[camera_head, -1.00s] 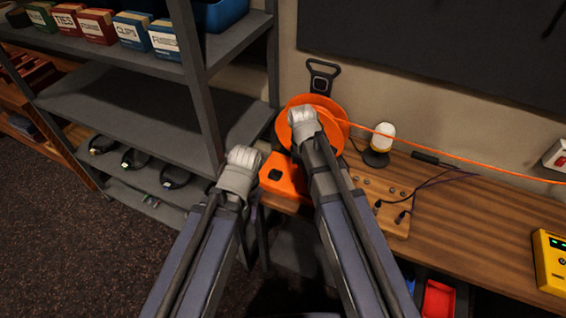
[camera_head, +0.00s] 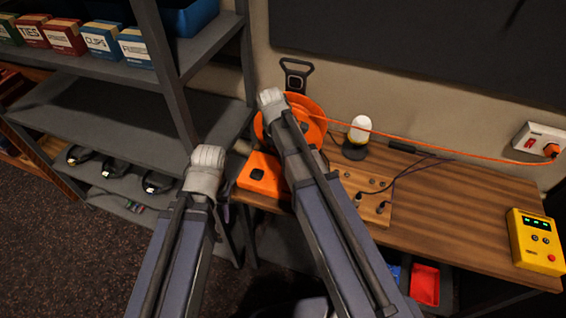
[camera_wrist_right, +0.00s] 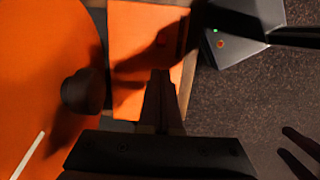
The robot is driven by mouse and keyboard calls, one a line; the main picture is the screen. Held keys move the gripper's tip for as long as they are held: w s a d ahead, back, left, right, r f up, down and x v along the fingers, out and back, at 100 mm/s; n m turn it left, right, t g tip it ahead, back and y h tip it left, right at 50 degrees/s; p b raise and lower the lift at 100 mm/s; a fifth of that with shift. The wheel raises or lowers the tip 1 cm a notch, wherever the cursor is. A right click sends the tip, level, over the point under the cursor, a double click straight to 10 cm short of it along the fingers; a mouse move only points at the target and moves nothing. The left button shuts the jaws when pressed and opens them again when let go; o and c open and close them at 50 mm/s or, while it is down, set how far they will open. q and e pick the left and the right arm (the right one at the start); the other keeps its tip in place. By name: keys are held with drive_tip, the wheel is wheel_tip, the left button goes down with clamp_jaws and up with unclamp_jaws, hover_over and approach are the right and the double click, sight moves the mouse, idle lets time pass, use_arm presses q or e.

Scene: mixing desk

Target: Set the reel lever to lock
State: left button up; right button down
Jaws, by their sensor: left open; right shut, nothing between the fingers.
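The orange reel (camera_head: 315,113) stands on the left end of the desk. An orange block (camera_head: 262,165) with a small dark piece (camera_head: 257,174) on top is at its front; I cannot tell whether that piece is the lever. In the right wrist view, the reel face (camera_wrist_right: 35,80) carries a dark knob (camera_wrist_right: 82,92). My right gripper (camera_wrist_right: 160,75) is shut and empty over the orange block (camera_wrist_right: 140,45), right of the knob; its arm hides part of the reel in the head view. My left gripper (camera_head: 226,211) is open, low beside the desk's left end, mostly hidden by its arm.
A grey shelf unit (camera_head: 120,105) is close on the left. An orange cable runs from the reel to a wall socket (camera_head: 540,141). A lamp (camera_head: 360,133), a wooden board with plugs (camera_head: 375,205) and a yellow device (camera_head: 537,241) are on the desk. Its right middle is clear.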

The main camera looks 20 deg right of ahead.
drive_tip(key=f+b, duration=0.2)
drive_tip(key=f, duration=0.1)
drive_tip(key=f+b, duration=0.3)
drive_tip(key=d+f+b, duration=0.1)
drive_tip(key=f+b, duration=0.2)
drive_tip(key=shift+s+d, duration=0.1)
drive_tip(key=shift+s, duration=0.25)
use_arm(q)
wheel_tip(320, 180, down, 9)
